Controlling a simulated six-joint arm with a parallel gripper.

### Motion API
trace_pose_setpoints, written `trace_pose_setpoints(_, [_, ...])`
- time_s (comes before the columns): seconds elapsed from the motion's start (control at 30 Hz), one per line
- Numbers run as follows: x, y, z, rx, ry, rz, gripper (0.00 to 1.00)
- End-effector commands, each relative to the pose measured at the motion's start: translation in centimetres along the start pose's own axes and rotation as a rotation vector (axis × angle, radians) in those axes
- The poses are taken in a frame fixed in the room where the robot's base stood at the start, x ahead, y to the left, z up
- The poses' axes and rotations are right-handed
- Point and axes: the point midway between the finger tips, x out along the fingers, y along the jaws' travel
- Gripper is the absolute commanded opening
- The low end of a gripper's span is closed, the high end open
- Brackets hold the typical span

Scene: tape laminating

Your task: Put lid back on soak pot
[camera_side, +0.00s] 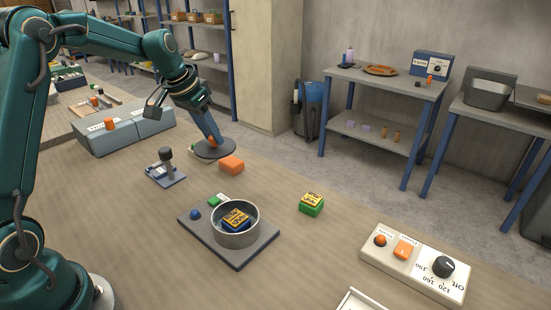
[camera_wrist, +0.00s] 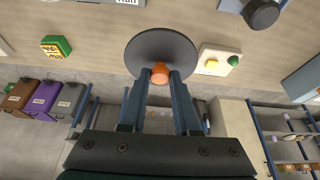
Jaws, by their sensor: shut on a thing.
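The soak pot (camera_side: 258,227) is a round grey metal pot without a cover, standing on a dark grey base plate (camera_side: 239,264). A blue block with a yellow label (camera_side: 236,219) lies inside it. The lid (camera_side: 207,154) is a dark grey disc with an orange knob, up and left of the pot in the side view. My gripper (camera_side: 211,140) is shut on the lid's knob. In the wrist view the knob (camera_wrist: 160,73) sits between my two fingers and the lid's disc (camera_wrist: 160,47) lies beyond it. I cannot tell how high the lid is above the table.
An orange block (camera_side: 231,165) is close right of the lid. A green block with a yellow top (camera_side: 311,205) lies right of the pot. A lever device (camera_side: 165,172) stands left, grey boxes (camera_side: 125,134) behind it. A control box (camera_side: 418,263) sits front right.

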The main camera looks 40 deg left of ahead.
Motion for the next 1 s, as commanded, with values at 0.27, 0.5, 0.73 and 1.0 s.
trace_pose_setpoints(0.27, [-1.4, 5.5, 3.2, 0.055, 0.002, 0.022, 0.00])
trace_pose_setpoints(0.5, [-4.2, 12.4, 6.9, 0.196, 0.005, 0.080, 0.00])
trace_pose_setpoints(0.73, [-5.6, 15.0, 7.8, 0.274, 0.003, 0.113, 0.00])
trace_pose_setpoints(1.0, [-4.0, 15.1, 8.5, 0.276, -0.004, 0.115, 0.00])
